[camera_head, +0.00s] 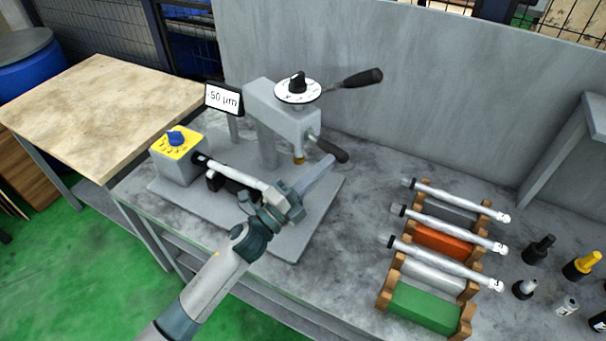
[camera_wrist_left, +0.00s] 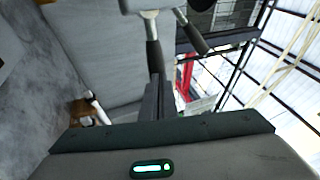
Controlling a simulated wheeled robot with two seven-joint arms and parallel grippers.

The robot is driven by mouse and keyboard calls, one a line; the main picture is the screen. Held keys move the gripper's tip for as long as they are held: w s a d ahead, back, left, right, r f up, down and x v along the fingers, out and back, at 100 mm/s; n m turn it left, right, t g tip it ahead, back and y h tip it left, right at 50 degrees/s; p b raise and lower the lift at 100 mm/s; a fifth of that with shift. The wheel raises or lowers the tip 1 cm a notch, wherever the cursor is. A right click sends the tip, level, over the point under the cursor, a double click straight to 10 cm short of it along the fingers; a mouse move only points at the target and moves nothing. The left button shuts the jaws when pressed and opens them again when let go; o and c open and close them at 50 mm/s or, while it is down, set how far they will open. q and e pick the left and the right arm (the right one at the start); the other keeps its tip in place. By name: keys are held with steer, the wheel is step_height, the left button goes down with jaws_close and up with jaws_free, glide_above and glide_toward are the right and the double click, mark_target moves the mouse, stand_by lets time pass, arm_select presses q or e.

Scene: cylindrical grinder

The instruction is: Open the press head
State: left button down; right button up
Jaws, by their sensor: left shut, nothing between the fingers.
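The grey press head (camera_head: 282,115) stands on a column on the machine's base plate. It carries a white dial (camera_head: 298,90) with a black knob on top. One black-gripped lever (camera_head: 362,78) sticks out to the right at dial height. A shorter black-gripped handle (camera_head: 332,152) hangs from its lower front. My left gripper (camera_head: 328,162) is shut and empty, its fingertips just below the lower handle. In the left wrist view the shut fingers (camera_wrist_left: 158,100) point at a black grip (camera_wrist_left: 154,58). I cannot tell whether they touch. My right gripper is not in view.
A metal rod (camera_head: 235,170) lies beside the yellow-topped box (camera_head: 178,146), partly behind my left wrist. A "50 µm" display (camera_head: 223,99) stands behind. A rack (camera_head: 428,305) with several rods is at the right, with small bottles beyond. A grey wall (camera_head: 440,80) closes the back.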

arm_select(q)
steer(key=shift+w+d, duration=0.85)
steer(key=shift+d, duration=0.1)
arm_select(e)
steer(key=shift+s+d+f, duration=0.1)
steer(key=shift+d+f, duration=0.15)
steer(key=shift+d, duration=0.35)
arm_select(q)
steer(key=shift+f, duration=0.15)
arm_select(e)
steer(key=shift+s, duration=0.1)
